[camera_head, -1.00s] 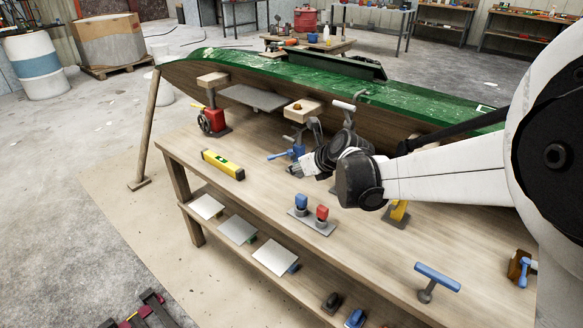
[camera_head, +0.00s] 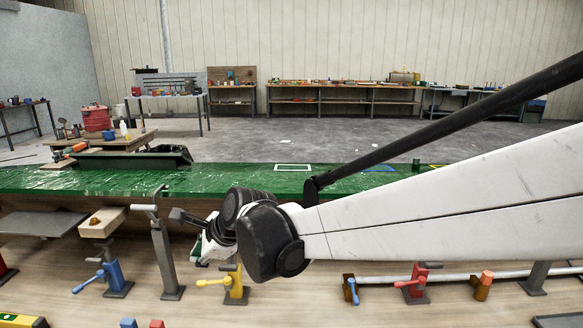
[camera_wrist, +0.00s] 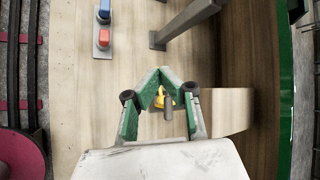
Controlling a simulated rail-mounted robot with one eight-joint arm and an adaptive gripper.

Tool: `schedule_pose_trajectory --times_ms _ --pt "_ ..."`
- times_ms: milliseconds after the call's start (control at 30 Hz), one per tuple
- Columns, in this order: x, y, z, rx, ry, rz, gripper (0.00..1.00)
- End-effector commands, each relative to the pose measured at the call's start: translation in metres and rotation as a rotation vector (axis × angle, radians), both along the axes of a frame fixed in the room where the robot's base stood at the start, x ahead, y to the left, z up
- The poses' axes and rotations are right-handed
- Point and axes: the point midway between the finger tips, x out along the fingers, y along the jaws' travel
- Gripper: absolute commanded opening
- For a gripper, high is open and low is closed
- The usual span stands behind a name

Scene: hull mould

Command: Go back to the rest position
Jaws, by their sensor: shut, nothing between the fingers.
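My gripper (camera_wrist: 160,75) points down over the wooden bench (camera_wrist: 85,150) in the wrist view, its green-edged fingers meeting at the tips with nothing held. A yellow clamp (camera_wrist: 160,99) shows in the gap behind the tips, below and apart from them. In the head view my arm reaches in from the right, and the gripper is mostly hidden behind its dark wrist joint. The green hull mould (camera_head: 330,186) lies along the back of the bench, beyond my wrist. The yellow clamp also shows in the head view (camera_head: 234,288), below my wrist.
A grey post (camera_head: 163,255) stands on the bench left of my wrist, near a blue clamp (camera_head: 114,277). A red clamp (camera_head: 415,284) stands to the right. Red and blue knobs (camera_wrist: 103,25) sit at the wrist view's upper left. Open floor lies beyond the hull.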

Motion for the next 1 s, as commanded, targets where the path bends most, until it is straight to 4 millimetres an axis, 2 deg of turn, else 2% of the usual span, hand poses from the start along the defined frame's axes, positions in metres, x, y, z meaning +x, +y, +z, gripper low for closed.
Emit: schedule_pose_trajectory --times_ms 33,100,267,500,800,1000 --pt "-0.003 -0.025 0.007 -0.04 -0.042 0.02 0.0" --pt "-0.007 -0.055 0.015 -0.102 -0.104 0.059 0.0" --pt "-0.022 -0.121 0.028 -0.251 -0.232 0.152 0.0" --pt "-0.058 -0.213 0.037 -0.488 -0.383 0.308 0.0" --pt "-0.117 -0.313 0.032 -0.795 -0.507 0.531 0.0" --pt "-0.162 -0.367 0.018 -0.99 -0.544 0.701 0.0"
